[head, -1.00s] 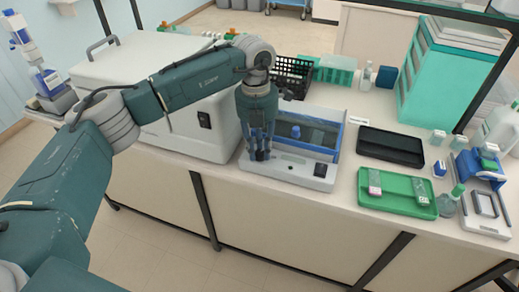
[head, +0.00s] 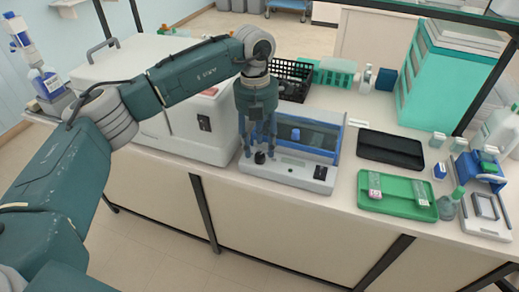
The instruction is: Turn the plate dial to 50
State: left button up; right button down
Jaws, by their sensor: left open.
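The plate device (head: 288,178) is a light grey unit with a blue-framed clear cover, standing near the front edge of the bench. A black dial (head: 259,157) sits at the left of its front panel, and a second dark round control (head: 320,173) sits at the right. The dial's setting is too small to read. My left gripper (head: 258,147) points down just above and behind the black dial, with its fingers apart and nothing between them. The dial's top shows below the fingertips. My right gripper is not in view.
A large white machine (head: 185,135) stands left of the device. A black tray (head: 391,149) and a green tray (head: 397,205) with slide holders lie to the right. A black basket (head: 292,72) stands behind. Bottles and small boxes crowd the right end.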

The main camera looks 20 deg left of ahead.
aim_at(258, 154)
pick_arm(q)
notch_tip(258, 154, up, 10)
jog(key=shift+a+f, duration=0.2)
jog(key=shift+f, duration=0.05)
dwell(0.4)
